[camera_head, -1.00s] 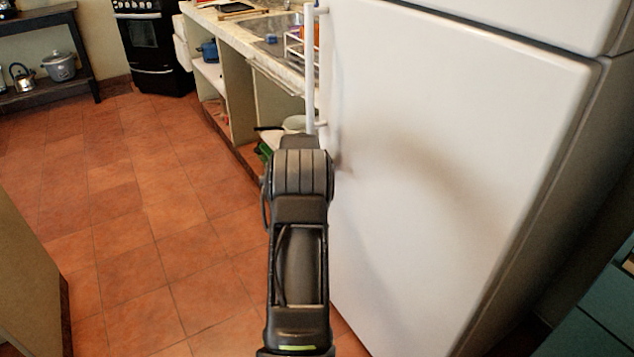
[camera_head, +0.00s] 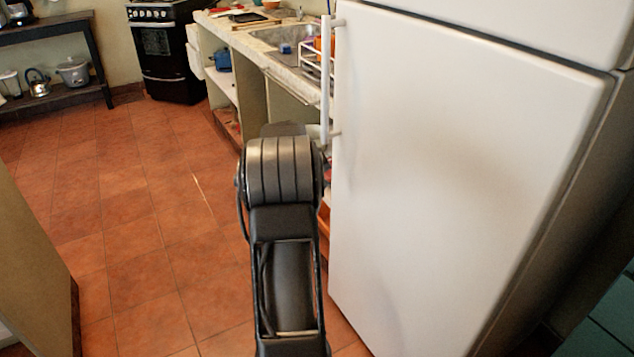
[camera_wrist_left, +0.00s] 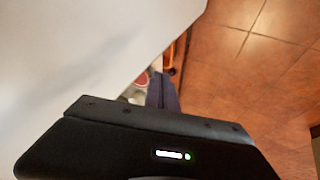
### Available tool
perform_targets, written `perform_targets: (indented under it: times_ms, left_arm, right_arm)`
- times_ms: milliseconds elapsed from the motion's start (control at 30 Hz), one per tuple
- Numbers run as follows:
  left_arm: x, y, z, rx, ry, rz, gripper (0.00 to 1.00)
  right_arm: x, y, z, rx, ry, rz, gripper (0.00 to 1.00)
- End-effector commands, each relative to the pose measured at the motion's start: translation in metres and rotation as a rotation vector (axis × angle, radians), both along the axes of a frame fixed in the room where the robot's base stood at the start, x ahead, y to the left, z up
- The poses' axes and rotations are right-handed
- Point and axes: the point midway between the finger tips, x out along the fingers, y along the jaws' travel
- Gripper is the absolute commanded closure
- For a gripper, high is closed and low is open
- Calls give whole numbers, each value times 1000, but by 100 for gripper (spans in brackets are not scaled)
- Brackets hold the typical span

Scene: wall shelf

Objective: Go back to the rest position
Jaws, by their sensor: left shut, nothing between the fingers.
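My left gripper (camera_wrist_left: 163,92) shows in the left wrist view. Its dark fingers are together with nothing between them. The white fridge surface (camera_wrist_left: 90,50) lies left of the fingers in that view, and tiled floor lies to the right. In the head view one black arm of mine stands in front of the left edge of the white fridge (camera_head: 450,170). The gripper at that arm's end is hidden behind its links. My right gripper is not in view.
The fridge's white handle (camera_head: 326,80) stands out at its left edge. A counter (camera_head: 262,38) with a sink runs behind it to a black stove (camera_head: 165,50). A dark shelf (camera_head: 50,100) stands far left. The tiled floor (camera_head: 140,200) at left is clear.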

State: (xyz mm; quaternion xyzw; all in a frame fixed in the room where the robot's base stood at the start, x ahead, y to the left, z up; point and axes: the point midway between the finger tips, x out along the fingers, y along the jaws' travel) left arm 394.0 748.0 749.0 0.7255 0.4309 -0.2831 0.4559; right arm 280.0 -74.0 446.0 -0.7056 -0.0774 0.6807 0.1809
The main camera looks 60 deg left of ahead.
Motion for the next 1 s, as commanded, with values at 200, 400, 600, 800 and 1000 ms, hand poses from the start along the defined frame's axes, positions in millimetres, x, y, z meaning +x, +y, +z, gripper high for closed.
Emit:
perform_targets:
  times_ms: [200, 400, 600, 800, 1000]
  left_arm:
    - [0, 0, 0, 0, 0, 0, 100]
    - [0, 1, 0, 0, -1, 1, 100]
    - [-7, 14, -4, 70, 15, 34, 100]
    - [5, -42, -92, 93, 127, -52, 100]
    - [38, -168, -188, 55, 216, -281, 100]
  right_arm:
    - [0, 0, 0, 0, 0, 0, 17]
    - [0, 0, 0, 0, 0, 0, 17]
    - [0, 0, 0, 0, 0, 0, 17]
    - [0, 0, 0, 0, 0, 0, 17]
    - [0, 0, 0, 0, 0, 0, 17]
